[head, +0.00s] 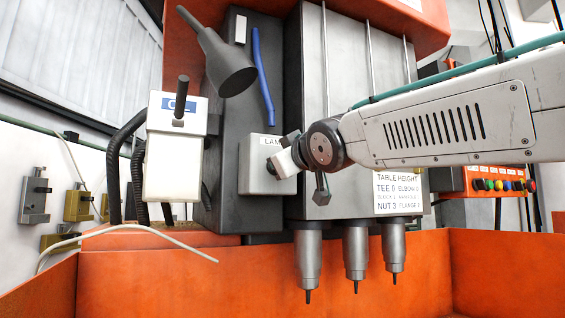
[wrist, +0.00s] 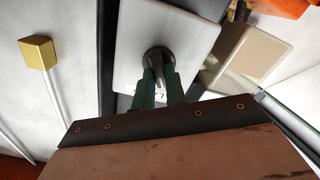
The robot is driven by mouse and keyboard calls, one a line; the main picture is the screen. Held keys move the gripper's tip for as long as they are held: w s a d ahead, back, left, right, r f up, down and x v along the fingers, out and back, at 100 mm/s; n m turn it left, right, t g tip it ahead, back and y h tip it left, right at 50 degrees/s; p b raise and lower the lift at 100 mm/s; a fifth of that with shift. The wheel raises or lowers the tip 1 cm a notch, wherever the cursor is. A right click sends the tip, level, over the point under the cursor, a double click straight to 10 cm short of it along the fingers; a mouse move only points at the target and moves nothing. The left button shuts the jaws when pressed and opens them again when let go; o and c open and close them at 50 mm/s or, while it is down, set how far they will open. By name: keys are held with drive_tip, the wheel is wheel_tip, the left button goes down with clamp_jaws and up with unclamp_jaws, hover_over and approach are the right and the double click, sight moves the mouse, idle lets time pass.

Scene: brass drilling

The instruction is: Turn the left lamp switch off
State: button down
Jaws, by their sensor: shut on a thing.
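The lamp switch is a grey box (head: 256,180) with a label starting "LAM", fixed to the dark machine column in the head view. In the wrist view its pale face (wrist: 190,35) bears a round black knob (wrist: 158,55). My gripper (head: 272,166) reaches in from the right and covers part of the box and label. In the wrist view its green fingers (wrist: 158,82) are shut on the knob from both sides. The knob's exact setting is hard to tell. A grey lamp head (head: 232,70) hangs above the switch; no glow shows.
A white box (head: 173,165) with a dark lever stands left of the switch. A blue strip (head: 263,75) runs down the column. Several drill spindles (head: 355,255) hang at lower right. An orange tray wall (head: 150,285) lies below. A beige box (wrist: 252,58) is close to the fingers.

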drive_tip(key=shift+f, duration=0.1)
idle(0.3)
drive_tip(key=c, duration=1.4)
unclamp_jaws()
drive_tip(key=shift+c, duration=0.2)
drive_tip(key=shift+s, duration=0.1)
drive_tip(key=v, duration=0.7)
drive_tip(key=shift+s+d, duration=0.15)
drive_tip(key=shift+s, duration=0.15)
